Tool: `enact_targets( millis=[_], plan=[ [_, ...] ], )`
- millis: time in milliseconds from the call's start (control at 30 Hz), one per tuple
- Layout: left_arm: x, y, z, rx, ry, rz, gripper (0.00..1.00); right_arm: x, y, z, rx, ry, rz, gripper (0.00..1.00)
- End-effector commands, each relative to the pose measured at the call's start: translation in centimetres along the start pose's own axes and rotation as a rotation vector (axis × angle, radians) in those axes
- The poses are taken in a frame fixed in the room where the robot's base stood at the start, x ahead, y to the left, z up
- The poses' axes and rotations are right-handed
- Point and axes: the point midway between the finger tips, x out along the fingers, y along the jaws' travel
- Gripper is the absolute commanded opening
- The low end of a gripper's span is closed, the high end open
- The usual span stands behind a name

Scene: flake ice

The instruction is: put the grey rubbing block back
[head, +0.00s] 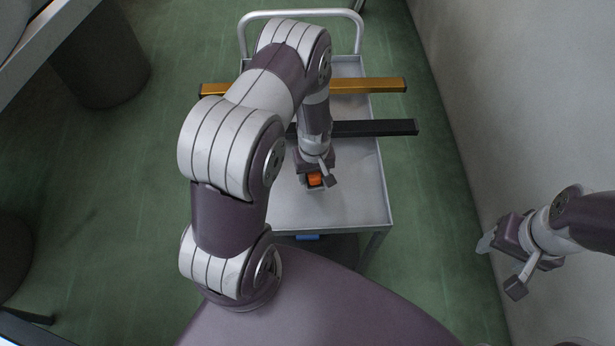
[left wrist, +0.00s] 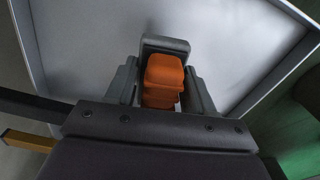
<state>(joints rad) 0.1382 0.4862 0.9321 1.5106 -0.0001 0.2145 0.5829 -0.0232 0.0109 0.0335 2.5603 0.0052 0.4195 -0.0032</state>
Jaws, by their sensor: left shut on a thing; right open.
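My left gripper (head: 317,178) is shut on an orange block (head: 314,180), low over the front part of the grey metal cart top (head: 352,205). In the left wrist view the orange block (left wrist: 163,75) shows stepped layers between the dark grey fingers. A dark grey piece (left wrist: 165,42) shows just beyond it; I cannot tell whether it belongs to the gripper or is a separate block. I cannot make out a clearly separate grey rubbing block. Whether the held block touches the cart is not clear. My right gripper (head: 502,266) is open and empty, off to the right near the wall.
A gold bar (head: 370,85) and a black bar (head: 375,128) lie across the cart and overhang its right side. A raised rim edges the cart top. A blue thing (head: 307,237) shows under its front edge. The front right of the top is bare.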

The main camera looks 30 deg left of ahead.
Motion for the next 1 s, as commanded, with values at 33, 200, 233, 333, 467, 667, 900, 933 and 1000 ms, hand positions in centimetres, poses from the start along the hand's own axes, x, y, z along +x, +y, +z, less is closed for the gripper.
enact_targets(
  millis=[33, 200, 233, 333, 467, 667, 900, 933, 1000],
  plan=[
    [0.1, -0.1, 0.0, -0.012, 0.001, 0.001, 0.28, 0.0, 0.0, 0.0, 0.000, 0.000, 0.000, 0.60],
    [0.1, -0.1, 0.0, -0.014, 0.001, 0.001, 0.28, -0.1, 0.0, 0.0, 0.000, 0.001, 0.000, 0.60],
    [0.1, -0.1, 0.0, -0.014, 0.001, 0.001, 0.28, -0.1, 0.0, 0.0, 0.000, 0.000, 0.000, 0.60],
    [0.0, -0.1, 0.0, -0.013, 0.001, 0.001, 0.28, -0.1, 0.0, 0.0, 0.000, 0.001, 0.000, 0.60],
    [-0.1, -0.1, 0.3, -0.012, 0.000, 0.001, 0.28, -0.5, 0.0, -0.1, 0.000, 0.001, 0.000, 0.60],
    [2.0, -0.1, 0.3, -0.011, 0.001, 0.001, 0.28, 1.3, 0.0, 0.1, 0.000, 0.001, 0.000, 0.60],
    [4.9, -0.1, 0.3, -0.011, 0.001, 0.001, 0.28, 3.6, 0.0, 0.4, 0.000, 0.000, 0.000, 0.60],
    [5.2, -0.1, 0.3, -0.011, 0.000, 0.001, 0.28, 3.8, 0.0, 0.4, 0.000, 0.000, 0.000, 0.60],
    [5.7, -0.1, 0.3, -0.011, 0.000, 0.001, 0.28, 4.1, 0.0, 0.5, 0.000, 0.000, 0.000, 0.60]
  ],
)
